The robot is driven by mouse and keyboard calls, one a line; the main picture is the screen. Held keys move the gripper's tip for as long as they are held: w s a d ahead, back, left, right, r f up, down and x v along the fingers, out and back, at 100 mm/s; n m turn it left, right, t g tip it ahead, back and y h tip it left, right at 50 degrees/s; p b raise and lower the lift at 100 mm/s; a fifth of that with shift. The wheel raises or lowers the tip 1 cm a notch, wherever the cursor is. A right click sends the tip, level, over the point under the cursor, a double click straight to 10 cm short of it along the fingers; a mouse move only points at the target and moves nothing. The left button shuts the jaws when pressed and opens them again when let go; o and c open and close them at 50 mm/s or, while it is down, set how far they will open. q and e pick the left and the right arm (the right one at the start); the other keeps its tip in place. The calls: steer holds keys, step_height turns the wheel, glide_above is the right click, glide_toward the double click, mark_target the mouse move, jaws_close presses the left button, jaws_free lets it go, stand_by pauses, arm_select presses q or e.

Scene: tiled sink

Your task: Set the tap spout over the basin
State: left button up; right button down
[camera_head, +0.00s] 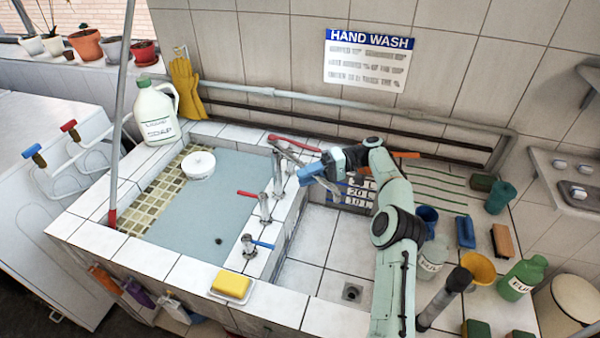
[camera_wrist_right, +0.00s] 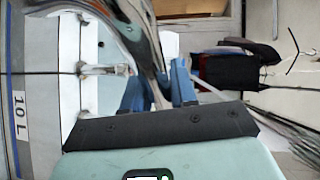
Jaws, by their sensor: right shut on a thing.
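The basin (camera_head: 190,225) is a square sink with a blue-grey surface, pale yellow tiles along its left side and a white tiled rim. Several chrome taps with red or blue levers stand along its right rim. The tap spout (camera_head: 289,154) is a chrome tube at the rim's far right corner, near a red lever (camera_head: 293,142). My right gripper (camera_head: 311,173) is beside it, on the side away from the basin. In the right wrist view its blue fingers (camera_wrist_right: 156,90) are shut on the curved chrome spout (camera_wrist_right: 148,45). The spout's gripped part is partly hidden in the head view.
A white round thing (camera_head: 199,165) lies in the basin's far part. A yellow sponge (camera_head: 231,284) lies on the near rim, and a white jug (camera_head: 156,115) stands on the far left rim. Right of my arm are a green bottle (camera_head: 521,279) and several cups and brushes.

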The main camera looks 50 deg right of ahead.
stand_by(0.4)
steer(key=c, duration=1)
jaws_free()
steer(key=shift+w+a, duration=0.1)
